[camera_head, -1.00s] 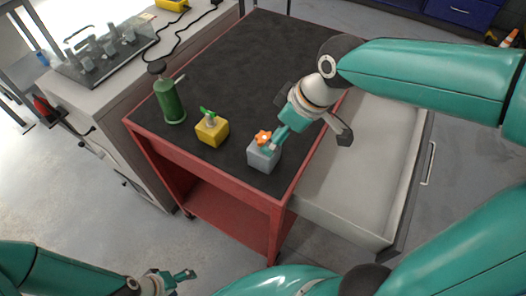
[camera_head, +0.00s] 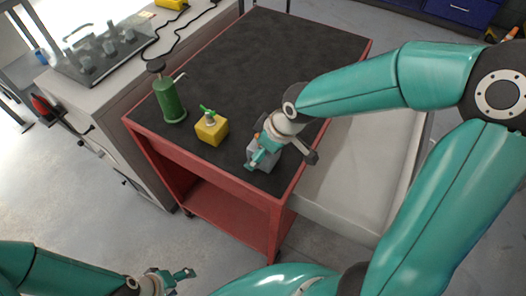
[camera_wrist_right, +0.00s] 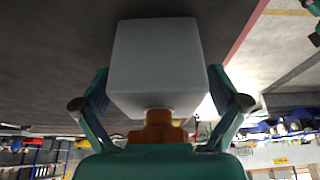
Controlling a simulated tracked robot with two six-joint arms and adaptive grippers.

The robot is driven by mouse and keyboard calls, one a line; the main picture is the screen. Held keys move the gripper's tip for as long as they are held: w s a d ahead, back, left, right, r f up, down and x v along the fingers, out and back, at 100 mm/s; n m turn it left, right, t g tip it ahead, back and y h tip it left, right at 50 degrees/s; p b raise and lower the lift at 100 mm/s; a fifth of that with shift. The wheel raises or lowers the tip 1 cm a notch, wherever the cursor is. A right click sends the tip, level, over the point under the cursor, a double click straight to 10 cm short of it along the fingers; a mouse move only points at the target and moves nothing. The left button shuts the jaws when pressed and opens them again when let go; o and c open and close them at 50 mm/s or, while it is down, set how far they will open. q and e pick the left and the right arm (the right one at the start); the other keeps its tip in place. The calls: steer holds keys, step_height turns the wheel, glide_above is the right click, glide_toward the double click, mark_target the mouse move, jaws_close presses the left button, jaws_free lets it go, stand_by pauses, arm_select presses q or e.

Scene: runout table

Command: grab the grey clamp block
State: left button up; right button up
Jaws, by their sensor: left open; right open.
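The grey clamp block (camera_head: 273,161) sits near the front right corner of the dark table top, partly hidden by my right gripper (camera_head: 270,158). In the right wrist view the pale grey block (camera_wrist_right: 158,65) lies between the two open fingers of my right gripper (camera_wrist_right: 158,95), one on each side. Its orange knob (camera_wrist_right: 158,128) faces the palm. I cannot tell whether the fingers touch the block. My left gripper (camera_head: 180,281) is open and empty at the bottom left, well away from the table.
A yellow block (camera_head: 211,129) with a green knob stands left of the grey one. A green pump bottle (camera_head: 169,101) stands at the table's left edge. The back of the red-framed table (camera_head: 275,45) is clear.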

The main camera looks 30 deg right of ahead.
steer(key=c, duration=1.6)
steer(key=shift+c, duration=0.9)
steer(key=shift+r, duration=0.2)
